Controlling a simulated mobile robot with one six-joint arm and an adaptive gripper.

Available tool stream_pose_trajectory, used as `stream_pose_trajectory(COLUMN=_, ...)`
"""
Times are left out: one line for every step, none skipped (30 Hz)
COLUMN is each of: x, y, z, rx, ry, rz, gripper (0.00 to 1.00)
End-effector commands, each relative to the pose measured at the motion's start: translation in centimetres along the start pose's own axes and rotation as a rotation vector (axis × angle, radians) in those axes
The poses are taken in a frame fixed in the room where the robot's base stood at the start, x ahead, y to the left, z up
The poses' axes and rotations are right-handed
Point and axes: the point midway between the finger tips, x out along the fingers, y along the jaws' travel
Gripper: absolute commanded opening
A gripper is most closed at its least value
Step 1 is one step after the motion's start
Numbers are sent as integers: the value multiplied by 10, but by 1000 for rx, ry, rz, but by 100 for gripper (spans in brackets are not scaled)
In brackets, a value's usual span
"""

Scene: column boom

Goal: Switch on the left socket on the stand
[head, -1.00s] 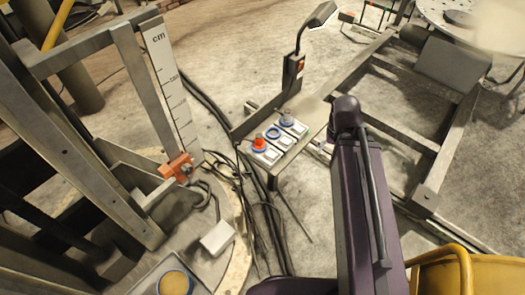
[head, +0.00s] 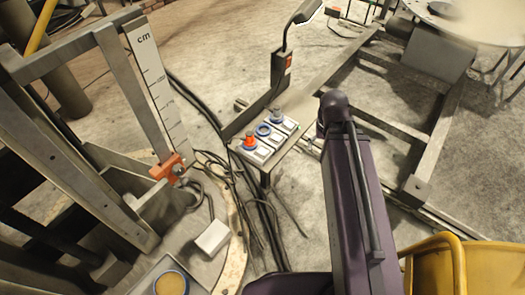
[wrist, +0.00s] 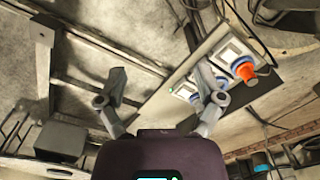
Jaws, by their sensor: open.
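The stand (head: 270,157) carries a row of three sockets in the head view, each with a white switch beside it. The left socket, with its blue ring, holds an orange-red plug (head: 249,142); its switch (head: 264,152) is just right of it. The middle socket (head: 263,130) looks empty. The right socket holds a grey plug (head: 277,117). In the wrist view my gripper (wrist: 162,84) is open and empty. Its right finger overlaps the row in the picture, left of the orange plug (wrist: 245,70); contact cannot be told. My gripper is hidden in the head view. Switch positions are too small to read.
A lamp (head: 305,12) on a post rises behind the stand. A frame with a white cm scale (head: 158,80) and an orange clamp (head: 167,168) stands left. Black cables (head: 262,225) run past the stand. A metal frame (head: 428,165) and yellow chair (head: 435,270) are right.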

Motion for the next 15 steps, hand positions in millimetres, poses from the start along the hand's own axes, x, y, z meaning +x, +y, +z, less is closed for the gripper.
stream_pose_trajectory(x=0, y=0, z=0, rx=-1, ry=0, rz=0, gripper=67)
stream_pose_trajectory(x=0, y=0, z=-1, rx=-3, ry=1, rz=0, gripper=58)
stream_pose_trajectory(x=1, y=-1, z=-2, rx=-7, ry=1, rz=-1, gripper=46)
stream_pose_trajectory(x=2, y=-2, z=-2, rx=-12, ry=2, rz=-2, gripper=37)
stream_pose_trajectory(x=3, y=-3, z=-4, rx=-19, ry=4, rz=-3, gripper=28)
stream_pose_trajectory(x=5, y=-5, z=-6, rx=-31, ry=6, rz=-5, gripper=16)
stream_pose_trajectory(x=6, y=-7, z=-8, rx=-43, ry=9, rz=-7, gripper=7)
stream_pose_trajectory(x=8, y=-9, z=-11, rx=-58, ry=11, rz=-10, gripper=0)
stream_pose_trajectory(x=11, y=-13, z=-15, rx=-81, ry=16, rz=-14, gripper=0)
stream_pose_trajectory(x=13, y=-16, z=-19, rx=-102, ry=20, rz=-17, gripper=0)
stream_pose_trajectory(x=16, y=-19, z=-23, rx=-124, ry=24, rz=-21, gripper=0)
stream_pose_trajectory(x=20, y=-24, z=-28, rx=-160, ry=30, rz=-26, gripper=0)
stream_pose_trajectory(x=23, y=-29, z=-33, rx=-189, ry=36, rz=-30, gripper=0)
stream_pose_trajectory(x=26, y=-34, z=-38, rx=-219, ry=43, rz=-34, gripper=0)
stream_pose_trajectory(x=31, y=-41, z=-46, rx=-264, ry=52, rz=-41, gripper=0)
